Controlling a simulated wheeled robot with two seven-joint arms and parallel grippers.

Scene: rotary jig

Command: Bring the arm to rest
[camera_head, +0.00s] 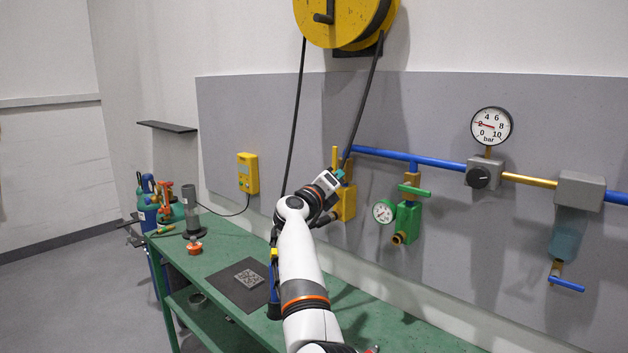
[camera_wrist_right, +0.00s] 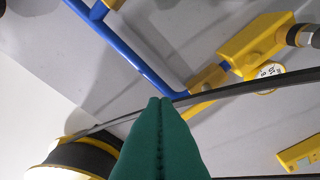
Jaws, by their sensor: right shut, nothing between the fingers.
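My right arm rises white from the bottom middle of the head view, over the green bench. Its gripper (camera_head: 341,173) is raised in front of the grey wall panel, close to the yellow valve block (camera_head: 345,203) and the hanging black hose. In the right wrist view the green fingers (camera_wrist_right: 160,101) are pressed together with nothing between them. The black hose (camera_wrist_right: 240,92) passes behind the fingertips there; I cannot tell whether they touch it. The yellow valve block also shows in the wrist view (camera_wrist_right: 255,45). My left gripper is not in view.
A yellow hose reel (camera_head: 340,20) hangs above. A blue pipe (camera_head: 420,158), a green valve (camera_head: 408,218) and a pressure gauge (camera_head: 491,126) are on the wall to the right. The green bench (camera_head: 225,258) carries a dark mat (camera_head: 236,292), a grey cylinder (camera_head: 190,208) and small items.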

